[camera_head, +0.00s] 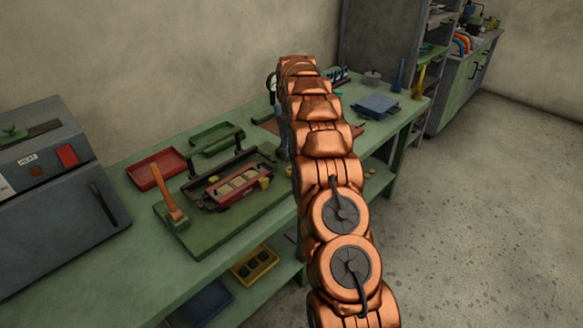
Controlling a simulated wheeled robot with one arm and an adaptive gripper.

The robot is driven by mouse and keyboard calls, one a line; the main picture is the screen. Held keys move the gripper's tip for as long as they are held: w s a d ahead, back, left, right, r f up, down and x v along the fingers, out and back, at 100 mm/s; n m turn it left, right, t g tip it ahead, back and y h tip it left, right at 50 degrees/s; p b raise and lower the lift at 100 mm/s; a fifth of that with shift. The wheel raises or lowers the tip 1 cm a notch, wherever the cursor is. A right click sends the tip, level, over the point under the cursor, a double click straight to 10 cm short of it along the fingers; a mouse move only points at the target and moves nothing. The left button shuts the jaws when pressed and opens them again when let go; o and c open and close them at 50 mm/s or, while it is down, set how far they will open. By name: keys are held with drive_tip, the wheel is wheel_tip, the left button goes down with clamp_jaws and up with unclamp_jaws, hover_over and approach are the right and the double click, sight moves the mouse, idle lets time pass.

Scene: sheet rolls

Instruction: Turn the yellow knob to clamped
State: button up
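The yellow knob (265,183) is small and sits at the right end of a red and grey clamp fixture (235,187). The fixture holds pale pieces and stands on a green board (213,238) on the bench. I cannot tell which position the knob is in. My copper arm rises from the lower right and bends over at the top, right of the knob. A dark part that may be my gripper (283,148) shows at the arm's left edge, above and apart from the knob. Its fingers are hidden behind the arm.
An orange-handled tool (170,196) stands at the board's left corner. A red tray (156,169) and a green tray (214,137) lie behind the board. A grey machine (55,190) fills the bench's left end. Open floor (480,230) lies to the right.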

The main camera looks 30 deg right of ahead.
drive_tip(key=shift+f+p, duration=1.35)
drive_tip(key=shift+f, duration=2.5)
drive_tip(key=c, duration=1.1)
drive_tip(key=shift+c, duration=0.2)
